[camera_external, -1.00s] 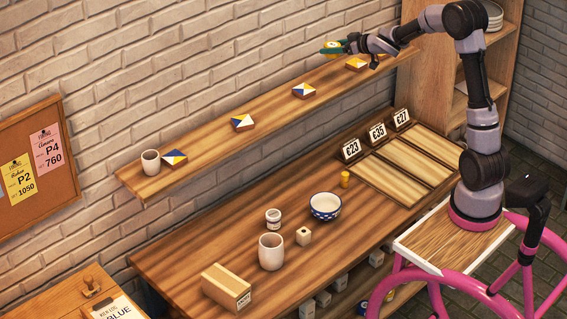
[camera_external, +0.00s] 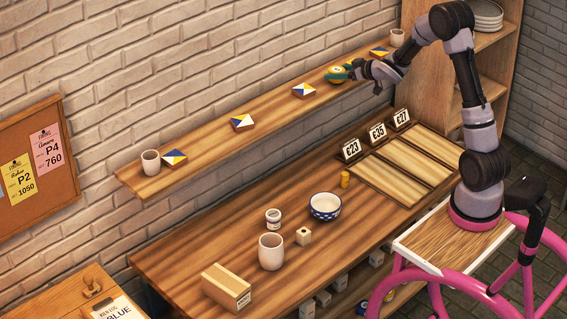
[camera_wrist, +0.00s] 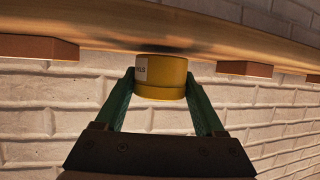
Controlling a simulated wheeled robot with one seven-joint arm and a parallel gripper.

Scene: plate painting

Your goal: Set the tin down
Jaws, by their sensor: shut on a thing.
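My gripper (camera_external: 342,74) has green fingers and is shut on the yellow tin (camera_external: 337,73), over the wall shelf (camera_external: 275,107). In the wrist view the tin (camera_wrist: 161,78) sits between the two fingertips (camera_wrist: 162,86), its end right against the shelf plank (camera_wrist: 215,30). A dark shadow lies on the plank beside it. I cannot tell for sure whether the tin touches the shelf.
Blue, white and yellow tiles stand along the shelf, one (camera_external: 304,90) left of the tin and one (camera_external: 379,52) right of it. Cups stand at the left end (camera_external: 151,162) and right end (camera_external: 397,38). Bare plank lies between the tiles.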

